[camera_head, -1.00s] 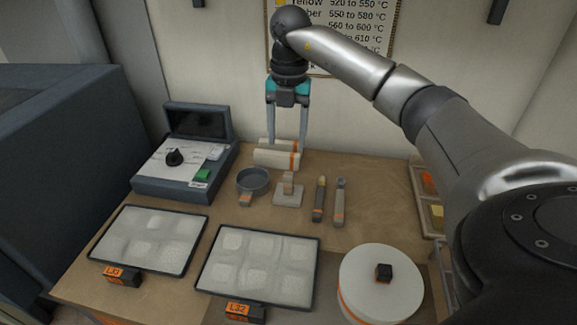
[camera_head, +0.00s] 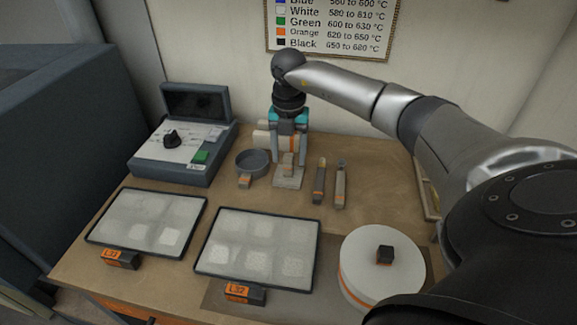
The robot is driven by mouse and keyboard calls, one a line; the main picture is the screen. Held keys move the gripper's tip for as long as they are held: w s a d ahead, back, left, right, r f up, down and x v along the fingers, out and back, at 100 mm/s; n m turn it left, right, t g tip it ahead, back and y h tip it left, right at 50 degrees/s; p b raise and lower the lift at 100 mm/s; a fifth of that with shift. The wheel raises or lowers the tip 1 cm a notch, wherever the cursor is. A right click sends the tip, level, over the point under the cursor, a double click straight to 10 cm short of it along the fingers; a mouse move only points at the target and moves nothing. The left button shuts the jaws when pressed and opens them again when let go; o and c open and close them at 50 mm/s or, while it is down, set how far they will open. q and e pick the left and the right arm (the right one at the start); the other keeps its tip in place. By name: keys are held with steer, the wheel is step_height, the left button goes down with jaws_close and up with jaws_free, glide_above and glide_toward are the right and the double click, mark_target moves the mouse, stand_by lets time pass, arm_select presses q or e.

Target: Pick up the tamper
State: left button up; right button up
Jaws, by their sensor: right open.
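The tamper (camera_head: 289,182) stands upright on the table, with a pale flat square base and a short tan handle. My right gripper (camera_head: 289,164) comes down from above with its fingers pointing down. It is open, with one finger on each side of the tamper's handle. I cannot tell whether the fingers touch the handle. My left gripper is not in view.
A grey round sieve (camera_head: 252,163) stands close to the tamper's left. Two slim tools (camera_head: 319,182) lie at its right. Pale rolls (camera_head: 263,139) lie behind. Two framed trays (camera_head: 257,250) and a white round lidded container (camera_head: 382,268) are in front. A control box (camera_head: 178,152) stands at left.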

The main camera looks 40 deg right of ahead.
mark_target(288, 167)
steer(key=shift+f, duration=1.35)
jaws_close()
